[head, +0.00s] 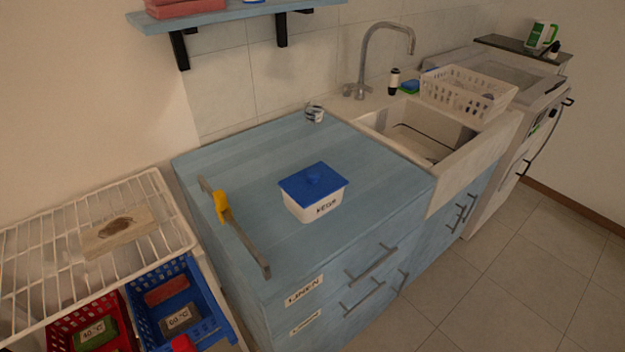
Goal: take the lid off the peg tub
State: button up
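The peg tub (314,207) is a white box with dark lettering on its front. It stands on the blue countertop (385,165), near the middle. Its blue lid (312,181) sits flat on top and covers the opening, with a small round blue knob in the centre. The inside of the tub is hidden by the lid. My gripper does not show in the head view.
A grey rail (245,240) with a yellow clip (221,206) lies left of the tub. A small tin (314,113) stands at the back. The sink (420,140) with a white basket (465,93) is at right. The wire rack (60,235) is at left.

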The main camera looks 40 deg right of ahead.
aim_at(307, 186)
jog(key=i+j, duration=0.1)
jog(key=j, duration=0.35)
jog(key=i+j+z, duration=0.1)
jog(key=j+z, duration=0.2)
jog(key=j, duration=0.45)
jog(key=j+z, duration=0.35)
jog(key=j, duration=0.4)
jog(key=z, duration=0.55)
